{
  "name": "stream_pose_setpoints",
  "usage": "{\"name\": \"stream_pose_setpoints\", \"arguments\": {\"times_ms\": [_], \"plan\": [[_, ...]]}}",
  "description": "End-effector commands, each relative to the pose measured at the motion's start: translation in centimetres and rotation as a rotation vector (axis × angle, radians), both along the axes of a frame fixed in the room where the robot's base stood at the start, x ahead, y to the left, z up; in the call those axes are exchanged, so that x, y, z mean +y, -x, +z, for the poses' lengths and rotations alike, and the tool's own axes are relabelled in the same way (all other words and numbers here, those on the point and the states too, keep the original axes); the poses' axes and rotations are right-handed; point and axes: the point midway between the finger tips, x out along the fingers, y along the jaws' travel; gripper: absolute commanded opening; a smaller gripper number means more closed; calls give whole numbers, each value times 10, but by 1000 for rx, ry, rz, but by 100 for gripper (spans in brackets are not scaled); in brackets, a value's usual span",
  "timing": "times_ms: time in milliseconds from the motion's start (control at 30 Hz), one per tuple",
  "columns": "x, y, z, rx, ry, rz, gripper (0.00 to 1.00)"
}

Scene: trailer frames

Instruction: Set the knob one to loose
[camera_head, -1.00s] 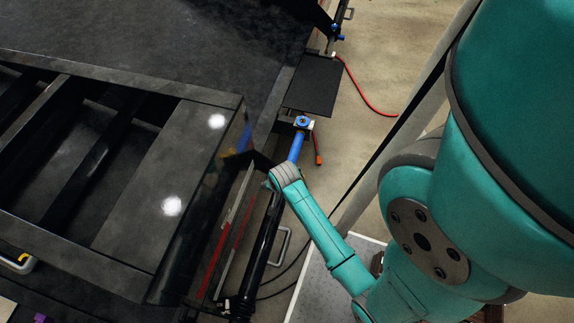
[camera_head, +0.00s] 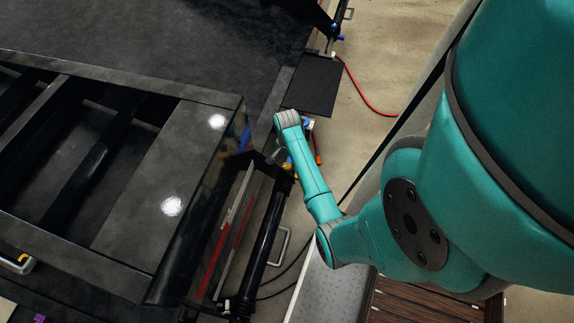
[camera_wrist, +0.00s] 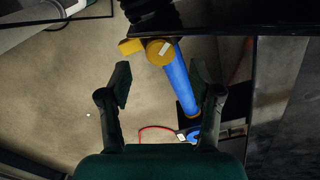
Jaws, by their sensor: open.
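A yellow round knob-like part (camera_wrist: 160,51) with a small pale label sits at the upper middle of the wrist view, with a yellow tab on its left side. A blue cylinder (camera_wrist: 179,82) runs down and right from it. A yellow part (camera_head: 288,168) also shows beside my arm in the head view. I cannot tell which part is knob one, nor read its setting. My gripper (camera_wrist: 161,72) is open, its two dark fingers on either side of the yellow part and the upper blue cylinder; contact is not clear.
The dark trailer frame (camera_head: 175,145) fills the left side of the head view. A black cylinder (camera_head: 262,245) runs along its edge. A red hose (camera_head: 366,98) lies on the concrete floor. A dark bar (camera_wrist: 250,28) crosses the top of the wrist view.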

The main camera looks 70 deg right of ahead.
Motion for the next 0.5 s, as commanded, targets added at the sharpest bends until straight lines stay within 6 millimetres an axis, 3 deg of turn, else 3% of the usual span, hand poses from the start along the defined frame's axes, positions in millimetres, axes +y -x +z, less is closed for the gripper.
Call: {"name": "stream_pose_setpoints", "arguments": {"times_ms": [200, 500], "plan": [[0, 0, -34, 1, -1, 1, 64], [0, 0, -52, -1, 1, 1, 64]]}}
